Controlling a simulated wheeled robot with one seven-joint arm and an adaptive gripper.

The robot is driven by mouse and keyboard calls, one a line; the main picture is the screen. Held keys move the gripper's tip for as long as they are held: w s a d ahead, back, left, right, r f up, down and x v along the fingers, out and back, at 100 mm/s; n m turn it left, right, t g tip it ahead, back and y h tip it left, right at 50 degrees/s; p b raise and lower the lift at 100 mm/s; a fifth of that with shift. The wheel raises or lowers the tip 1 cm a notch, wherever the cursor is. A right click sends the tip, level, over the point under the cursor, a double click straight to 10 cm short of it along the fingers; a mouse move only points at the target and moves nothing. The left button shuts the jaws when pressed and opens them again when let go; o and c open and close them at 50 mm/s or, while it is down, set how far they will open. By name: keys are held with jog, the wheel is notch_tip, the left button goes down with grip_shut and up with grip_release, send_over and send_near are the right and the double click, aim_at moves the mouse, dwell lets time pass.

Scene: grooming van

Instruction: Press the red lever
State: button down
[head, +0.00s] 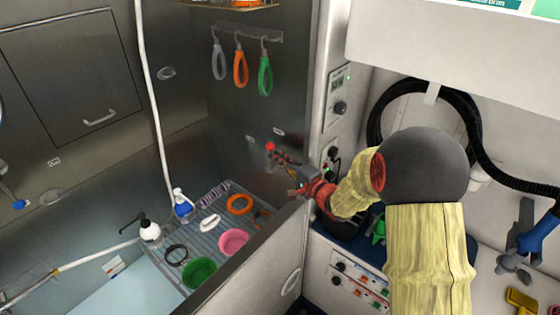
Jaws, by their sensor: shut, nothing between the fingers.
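A small bright red knob (270,147), which looks like the end of the red lever, shows against the dark metal wall of the tub, below two small labels. The rest of the lever is hard to make out. My gripper (273,157) reaches in from the right over the tub's side wall, with its tip right beside and just below the red knob in the picture. Its fingers are shut and empty. I cannot tell whether they touch the lever.
Grey, orange and green loops (240,70) hang on the wall above. Below, a grate (208,252) holds bottles, bowls and rings. The tub's side wall (250,262) runs under my arm. A control panel (333,110) stands right of the knob, and a black hose (378,112) hangs farther right.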

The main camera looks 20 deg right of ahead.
aim_at(271, 151)
jog(key=shift+a+r+p, duration=0.1)
jog(key=shift+r+p, duration=0.1)
jog(key=shift+p, duration=0.4)
jog(key=shift+w+a+g+p, duration=0.15)
jog(key=shift+g+p, duration=0.25)
jog(key=shift+p, duration=0.4)
jog(key=shift+w+r+g+h+p, duration=0.2)
jog(key=shift+g+h+p, duration=0.1)
jog(key=shift+p, duration=0.5)
jog(key=w+a+r+g+h+p, duration=0.1)
jog(key=p, duration=0.7)
jog(key=shift+w+n+g, duration=0.15)
jog(key=shift+n+g, duration=0.15)
jog(key=shift+g, duration=0.1)
jog(key=w+g+p, duration=0.1)
jog(key=p, duration=0.3)
jog(key=shift+a+h+p, duration=0.4)
jog(key=w+a+f+g+h+p, duration=0.1)
jog(key=w+a+f+g+p, duration=0.2)
jog(key=p, duration=1.1)
jog(key=shift+w+a+f+n+h, duration=0.2)
jog(key=shift+w+a+n+h, duration=0.15)
jog(key=shift+w, duration=0.6)
